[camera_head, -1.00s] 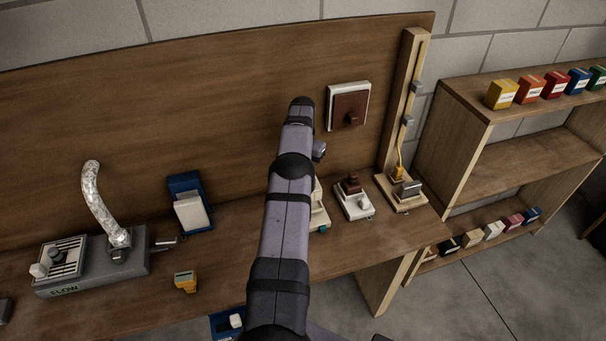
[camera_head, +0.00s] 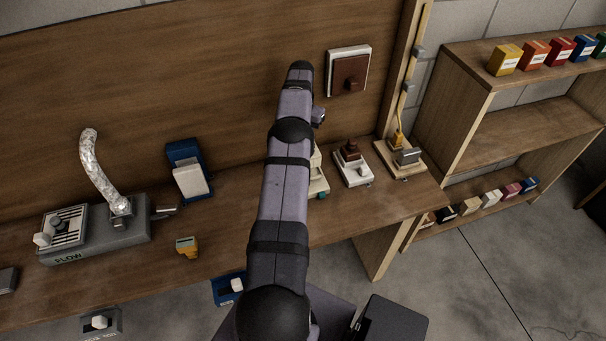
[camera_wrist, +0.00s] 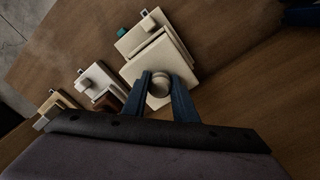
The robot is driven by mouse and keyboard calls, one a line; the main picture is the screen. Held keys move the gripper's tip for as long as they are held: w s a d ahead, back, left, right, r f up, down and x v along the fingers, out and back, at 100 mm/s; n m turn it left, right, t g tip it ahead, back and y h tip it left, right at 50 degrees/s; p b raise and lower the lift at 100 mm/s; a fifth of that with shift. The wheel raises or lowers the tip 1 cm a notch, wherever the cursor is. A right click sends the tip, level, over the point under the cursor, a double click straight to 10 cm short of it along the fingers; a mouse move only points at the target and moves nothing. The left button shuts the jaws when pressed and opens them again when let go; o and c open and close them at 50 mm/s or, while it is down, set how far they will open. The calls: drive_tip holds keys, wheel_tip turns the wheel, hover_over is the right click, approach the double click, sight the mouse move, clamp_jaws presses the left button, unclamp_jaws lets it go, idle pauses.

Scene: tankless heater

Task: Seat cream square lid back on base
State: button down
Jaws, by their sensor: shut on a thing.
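In the wrist view, the cream square lid (camera_wrist: 154,64) has a round knob (camera_wrist: 159,86). My gripper (camera_wrist: 160,88) is shut on the knob, with one blue finger on each side. The cream base (camera_wrist: 137,38) lies just beyond the lid, which covers much of it. The lid looks offset from the base; whether they touch cannot be told. In the head view, my arm hides the gripper and lid, and only the right edge of the cream base (camera_head: 319,183) shows.
A brown-and-white wall plate (camera_head: 348,72) is above. Left are a blue holder (camera_head: 188,170) and a grey FLOW box (camera_head: 95,240).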

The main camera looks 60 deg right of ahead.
drive_tip(key=shift+f, duration=0.15)
drive_tip(key=shift+f+b, duration=1.45)
drive_tip(key=shift+f, duration=0.1)
drive_tip(key=shift+f+b, duration=0.8)
drive_tip(key=shift+f, duration=0.15)
idle(0.9)
drive_tip(key=c, duration=1.4)
unclamp_jaws()
drive_tip(key=shift+o, duration=0.2)
drive_tip(key=shift+a+f, duration=0.1)
drive_tip(key=shift+c, duration=1)
